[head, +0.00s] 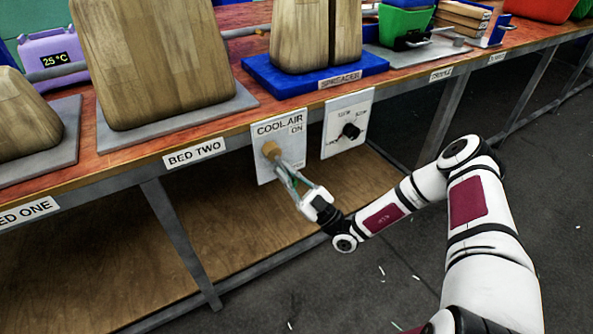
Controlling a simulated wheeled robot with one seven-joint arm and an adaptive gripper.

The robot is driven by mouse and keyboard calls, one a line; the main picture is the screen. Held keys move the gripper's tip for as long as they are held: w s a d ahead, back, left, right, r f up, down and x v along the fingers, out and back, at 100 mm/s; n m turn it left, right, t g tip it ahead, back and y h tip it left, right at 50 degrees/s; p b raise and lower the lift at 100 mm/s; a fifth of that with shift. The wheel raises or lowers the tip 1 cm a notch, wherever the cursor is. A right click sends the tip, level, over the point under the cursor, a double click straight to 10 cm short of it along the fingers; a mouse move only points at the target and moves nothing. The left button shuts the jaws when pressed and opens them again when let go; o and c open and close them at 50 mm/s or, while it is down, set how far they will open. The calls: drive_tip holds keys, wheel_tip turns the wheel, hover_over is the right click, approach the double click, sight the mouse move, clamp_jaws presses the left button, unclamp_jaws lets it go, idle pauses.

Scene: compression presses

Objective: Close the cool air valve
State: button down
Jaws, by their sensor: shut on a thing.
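The cool air panel (265,172) is a pale plate on the front edge of the bench, marked COOL AIR, with ON at its upper right. A second mark at its lower right is too small to read. The valve's tan knob (270,149) sticks out of the middle of the panel. My gripper (277,162) reaches up to it from the lower right, and its fingers are shut on the valve. The fingers hide part of the valve, so I cannot tell which way it is turned.
A second panel with a black knob (351,131) is close by on the right. Above, the bench carries wooden blocks (150,60) and a blue SPREADER base (262,78). A metal leg (180,240) and a wooden lower shelf (90,270) are below. Grey floor is open at right.

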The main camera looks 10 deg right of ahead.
drive_tip(key=shift+s+a+f+m+t+h+b, duration=0.1)
drive_tip(key=shift+a+m+t+h+b, duration=0.2)
drive_tip(key=shift+m+t+h, duration=0.95)
drive_tip(key=shift+s+a+f+m+t+h+b, duration=0.1)
drive_tip(key=shift+a+m+t+h+b, duration=0.2)
drive_tip(key=shift+m+t+h, duration=0.95)
drive_tip(key=shift+s+a+f+m+t+h+b, duration=0.1)
drive_tip(key=shift+a+m+t+h+b, duration=0.3)
drive_tip(key=shift+m, duration=1.6)
drive_tip(key=shift+t, duration=0.3)
drive_tip(key=c, duration=1.7)
unclamp_jaws()
drive_tip(key=shift+a, duration=0.1)
drive_tip(key=shift+s, duration=0.1)
drive_tip(key=v, duration=1.2)
drive_tip(key=shift+r, duration=0.1)
